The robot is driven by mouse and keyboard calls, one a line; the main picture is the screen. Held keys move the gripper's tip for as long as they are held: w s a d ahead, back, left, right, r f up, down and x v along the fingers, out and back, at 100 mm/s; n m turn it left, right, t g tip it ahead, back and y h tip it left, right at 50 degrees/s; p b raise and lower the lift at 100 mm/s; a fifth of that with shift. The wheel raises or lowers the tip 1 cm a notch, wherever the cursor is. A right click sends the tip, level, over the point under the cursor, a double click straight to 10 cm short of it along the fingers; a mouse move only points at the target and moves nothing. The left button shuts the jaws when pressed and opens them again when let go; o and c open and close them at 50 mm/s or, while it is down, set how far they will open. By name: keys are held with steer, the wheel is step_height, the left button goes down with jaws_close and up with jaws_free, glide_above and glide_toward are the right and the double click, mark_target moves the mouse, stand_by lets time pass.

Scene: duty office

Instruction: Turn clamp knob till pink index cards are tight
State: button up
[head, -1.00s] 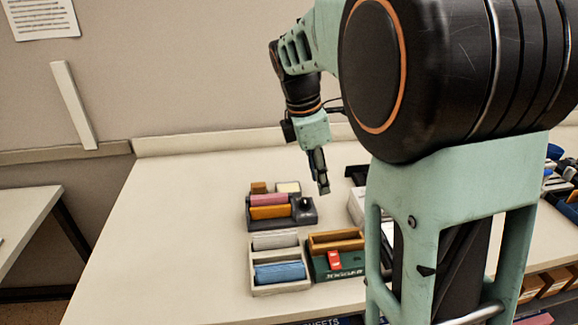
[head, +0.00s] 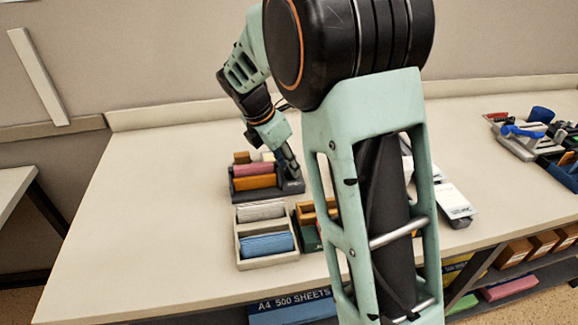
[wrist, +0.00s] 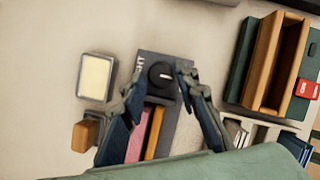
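The dark grey card clamp (head: 240,193) sits on the table in the head view, holding pink index cards (head: 253,169) behind an orange block of cards (head: 255,182). In the wrist view the black round clamp knob (wrist: 162,75) with a pale mark stands on the clamp's end, and the pink cards (wrist: 137,138) show beside the left finger. My gripper (wrist: 160,76) is open, its two fingertips apart on either side of the knob. I cannot tell whether they touch it. In the head view my gripper (head: 292,174) is over the clamp's right end and hides the knob.
A pale tray (head: 240,257) with white and blue cards is in front of the clamp. A green jogger with a wooden box (wrist: 262,65) is beside it. A cream pad (wrist: 96,76) and an orange-brown block (wrist: 85,136) lie behind the clamp. The table's left side is clear.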

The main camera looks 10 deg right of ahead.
steer(key=shift+d+f, duration=0.2)
steer(key=shift+f, duration=0.25)
steer(key=shift+c, duration=0.2)
jaws_close()
